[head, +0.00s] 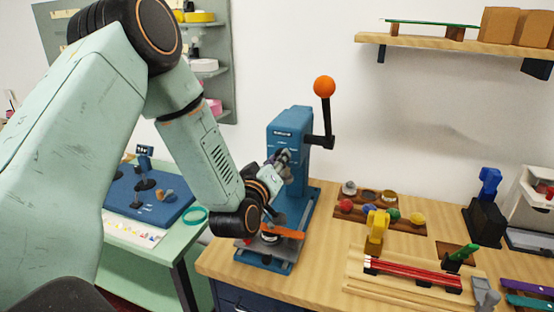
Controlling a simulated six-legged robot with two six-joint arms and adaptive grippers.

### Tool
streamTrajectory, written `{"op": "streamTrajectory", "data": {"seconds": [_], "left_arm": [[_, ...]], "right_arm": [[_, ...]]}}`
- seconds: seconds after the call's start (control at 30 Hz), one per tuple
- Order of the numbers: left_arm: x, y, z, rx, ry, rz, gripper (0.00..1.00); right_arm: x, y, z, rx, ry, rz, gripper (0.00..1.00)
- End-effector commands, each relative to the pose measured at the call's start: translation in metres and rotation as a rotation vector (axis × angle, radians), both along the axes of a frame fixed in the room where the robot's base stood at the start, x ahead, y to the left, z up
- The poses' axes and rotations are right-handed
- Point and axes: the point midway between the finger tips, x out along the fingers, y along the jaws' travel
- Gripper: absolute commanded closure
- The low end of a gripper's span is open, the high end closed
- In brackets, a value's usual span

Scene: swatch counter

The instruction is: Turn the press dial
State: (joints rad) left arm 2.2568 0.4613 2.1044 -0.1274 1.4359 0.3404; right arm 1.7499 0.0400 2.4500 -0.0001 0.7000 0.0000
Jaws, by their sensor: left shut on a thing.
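The blue press (290,122) stands on the wooden counter, with a crank on its right side ending in an orange ball (324,86). My left gripper (284,158) reaches up to the front of the press head and is shut on the press dial there. The fingers and wrist hide the dial almost wholly, so its angle cannot be told. An orange bar (284,231) lies low at the front of the press, below my wrist. My right gripper is not in view.
Right of the press are a wooden holder of coloured pieces (379,196), a yellow clamp-like tool (377,226) and a tray with red rods (412,271). A blue-topped black stand (487,190) is farther right. A shelf (430,43) hangs above. A green table (150,240) stands left.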

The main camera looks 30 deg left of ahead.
Motion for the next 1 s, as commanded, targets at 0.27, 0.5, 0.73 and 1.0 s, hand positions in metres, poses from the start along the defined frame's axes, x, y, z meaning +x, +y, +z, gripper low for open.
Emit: {"op": "streamTrajectory", "data": {"seconds": [0.27, 0.5, 0.73, 1.0], "left_arm": [[0.0000, 0.0000, 0.0003, 0.087, 0.022, -0.001, 1.00], [0.0001, 0.0001, 0.0002, 0.087, 0.021, 0.000, 0.69], [0.0001, 0.0001, 0.0002, 0.086, 0.021, 0.000, 0.50], [-0.0001, 0.0001, 0.0002, 0.086, 0.021, 0.000, 0.49]], "right_arm": [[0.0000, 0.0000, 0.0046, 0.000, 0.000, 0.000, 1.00], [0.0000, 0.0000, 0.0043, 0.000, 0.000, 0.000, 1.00], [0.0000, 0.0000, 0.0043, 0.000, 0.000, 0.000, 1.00], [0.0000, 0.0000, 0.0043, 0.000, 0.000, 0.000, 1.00]]}}
